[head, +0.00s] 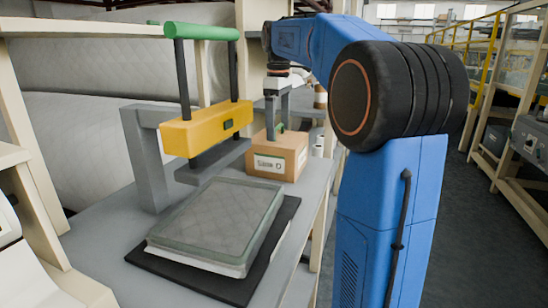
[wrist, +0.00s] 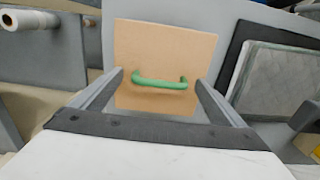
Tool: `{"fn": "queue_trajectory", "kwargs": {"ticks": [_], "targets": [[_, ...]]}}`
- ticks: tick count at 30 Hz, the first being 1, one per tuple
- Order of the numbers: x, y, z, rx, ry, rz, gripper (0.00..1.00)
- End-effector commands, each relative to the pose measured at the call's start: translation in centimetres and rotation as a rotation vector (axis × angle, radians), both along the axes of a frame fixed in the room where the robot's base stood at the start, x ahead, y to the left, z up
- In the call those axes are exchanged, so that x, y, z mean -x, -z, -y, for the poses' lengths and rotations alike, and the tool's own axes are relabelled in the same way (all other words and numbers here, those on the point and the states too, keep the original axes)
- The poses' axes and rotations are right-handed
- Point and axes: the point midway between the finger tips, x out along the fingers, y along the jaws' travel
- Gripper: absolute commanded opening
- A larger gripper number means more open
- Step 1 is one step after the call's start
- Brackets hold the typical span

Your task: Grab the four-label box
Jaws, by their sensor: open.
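A brown cardboard box (head: 281,155) stands on the grey table, with a white printed label on its near face. Whether it bears more labels is hidden. In the wrist view, the box top (wrist: 160,45) is plain, with a green handle (wrist: 160,84) across it. In the wrist view, my gripper (wrist: 159,80) is open, with one finger near each end of the handle. The handle shows between the fingers, not clasped; whether they touch it is unclear.
A yellow press bar with a green top handle (head: 203,32) stands left of the box on a grey frame. A quilted pad pack (head: 222,216) lies on a black mat (head: 200,287) in front. Large wadding rolls (head: 95,65) are behind.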

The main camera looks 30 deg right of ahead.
Motion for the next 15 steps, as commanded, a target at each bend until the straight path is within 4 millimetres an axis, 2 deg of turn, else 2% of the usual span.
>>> {"fn": "queue_trajectory", "kwargs": {"ticks": [3, 10, 11, 15], "targets": [[-0.24, 0.76, 0.43, 0.0, 0.0, -0.001, 0.93], [-0.29, 0.84, 0.47, 0.0, 0.0, 0.0, 0.93], [-0.29, 0.83, 0.46, 0.0, 0.0, 0.0, 0.89], [-0.29, 0.82, 0.46, 0.0, -0.001, 0.0, 0.55]]}}
